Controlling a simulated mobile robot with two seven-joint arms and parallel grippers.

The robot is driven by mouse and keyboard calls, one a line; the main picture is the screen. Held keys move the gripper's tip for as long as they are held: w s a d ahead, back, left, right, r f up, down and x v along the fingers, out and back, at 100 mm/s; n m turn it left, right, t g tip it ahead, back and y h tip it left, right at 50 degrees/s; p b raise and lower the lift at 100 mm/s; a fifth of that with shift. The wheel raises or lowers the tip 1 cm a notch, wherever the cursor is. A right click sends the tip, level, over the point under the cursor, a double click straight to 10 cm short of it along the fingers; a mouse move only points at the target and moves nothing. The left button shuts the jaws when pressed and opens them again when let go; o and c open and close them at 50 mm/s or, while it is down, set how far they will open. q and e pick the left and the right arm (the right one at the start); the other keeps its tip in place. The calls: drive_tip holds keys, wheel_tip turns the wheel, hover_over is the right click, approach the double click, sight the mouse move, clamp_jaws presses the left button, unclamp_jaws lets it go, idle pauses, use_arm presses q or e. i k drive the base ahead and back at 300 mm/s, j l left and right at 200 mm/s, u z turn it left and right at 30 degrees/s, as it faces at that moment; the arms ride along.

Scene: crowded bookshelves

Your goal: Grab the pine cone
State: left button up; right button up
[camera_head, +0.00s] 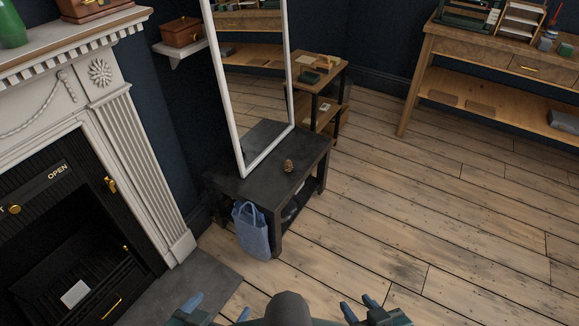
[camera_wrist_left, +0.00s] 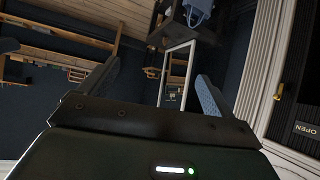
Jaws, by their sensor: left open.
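The small brown pine cone (camera_head: 288,166) sits on the black low table (camera_head: 262,187), in front of the tall white-framed mirror (camera_head: 240,100). My left gripper (camera_head: 212,303) is at the bottom edge of the head view, well short of the table. In the left wrist view its two blue fingers (camera_wrist_left: 160,88) are spread apart with nothing between them. My right gripper (camera_head: 359,306) is also at the bottom edge, its fingertips apart and empty. I cannot make out the pine cone in the left wrist view.
A blue bag (camera_head: 251,230) hangs at the table's front. A white fireplace (camera_head: 135,130) with a black stove stands to the left. A small wooden side table (camera_head: 318,75) is behind the black table. The wooden floor (camera_head: 400,220) to the right is clear.

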sight(288, 165)
drive_tip(key=i+l, duration=0.25)
drive_tip(key=i+l+u, duration=0.15)
drive_tip(key=i+l, duration=0.15)
drive_tip(key=l, duration=0.15)
drive_tip(key=i+l, duration=0.15)
drive_tip(key=i, duration=0.3)
drive_tip(key=i+l, duration=0.15)
drive_tip(key=i, duration=0.25)
drive_tip(key=i+l, duration=0.15)
drive_tip(key=i, duration=0.3)
drive_tip(key=u, duration=0.05)
